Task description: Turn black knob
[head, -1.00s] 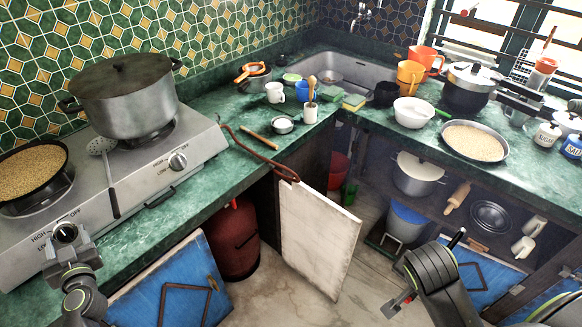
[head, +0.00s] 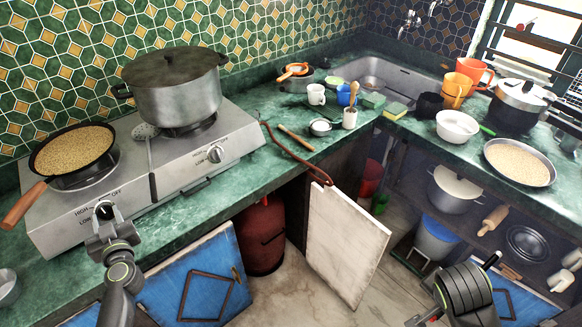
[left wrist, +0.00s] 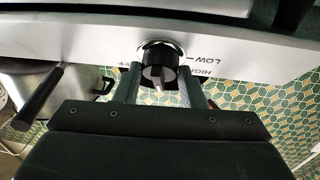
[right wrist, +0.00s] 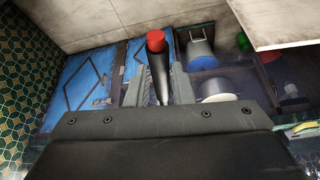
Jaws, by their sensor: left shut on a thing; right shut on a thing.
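The black knob (head: 105,210) is on the front of the silver gas hotplate (head: 50,238), below the left burner. My left gripper (head: 110,224) reaches it from the front and partly hides it in the head view. In the left wrist view the black knob (left wrist: 158,70) sits between the two fingers of my left gripper (left wrist: 155,88), which are shut on it. A LOW mark shows beside it. My right gripper (right wrist: 158,88) is shut on a dark stick with a red end (right wrist: 155,42), held low, away from the hotplate.
A pan of grain (head: 75,150) with a wooden handle (head: 22,206) sits on the left burner, the handle jutting over the front edge. A lidded pot (head: 178,95) stands on the right burner, above a second knob (head: 215,153). A white cabinet door (head: 345,240) hangs open.

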